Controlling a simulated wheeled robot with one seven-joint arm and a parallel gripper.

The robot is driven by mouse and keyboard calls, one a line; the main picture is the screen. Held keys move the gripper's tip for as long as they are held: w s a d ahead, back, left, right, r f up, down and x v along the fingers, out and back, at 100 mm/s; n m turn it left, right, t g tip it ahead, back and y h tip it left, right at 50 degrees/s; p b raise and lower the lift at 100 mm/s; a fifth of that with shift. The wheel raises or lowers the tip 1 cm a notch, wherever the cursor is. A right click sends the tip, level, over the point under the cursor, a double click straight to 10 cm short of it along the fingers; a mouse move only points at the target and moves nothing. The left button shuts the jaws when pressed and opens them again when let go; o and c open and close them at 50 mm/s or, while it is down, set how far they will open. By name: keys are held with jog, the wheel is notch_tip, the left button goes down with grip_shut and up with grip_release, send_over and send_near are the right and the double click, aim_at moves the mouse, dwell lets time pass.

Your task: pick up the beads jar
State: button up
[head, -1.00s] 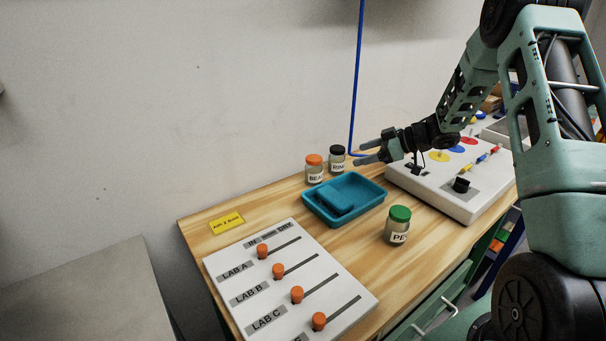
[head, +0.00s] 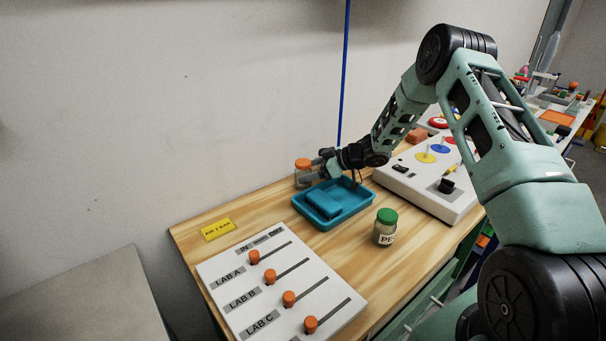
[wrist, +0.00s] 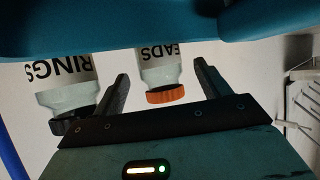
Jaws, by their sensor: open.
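The beads jar (head: 302,165) has an orange lid and stands at the back of the wooden bench, behind the teal tray. In the wrist view the beads jar (wrist: 160,68) appears upside down, with "EADS" on its label, between the two open fingers. My gripper (head: 318,163) reaches in from the right at the jar's height; it also shows in the wrist view (wrist: 160,72). I see gaps between the jar and both fingers there. In the head view my gripper hides part of the jar.
The rings jar (wrist: 66,85) stands close beside, just outside one finger, and is hidden in the head view. The teal tray (head: 352,213) lies in front. A green-lidded jar (head: 385,228), a slider board (head: 240,290) and a white control box (head: 420,196) are nearby.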

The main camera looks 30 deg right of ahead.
aim_at(310, 170)
jog(key=shift+x, duration=1.5)
jog(key=shift+r, duration=0.1)
jog(key=c, duration=1.1)
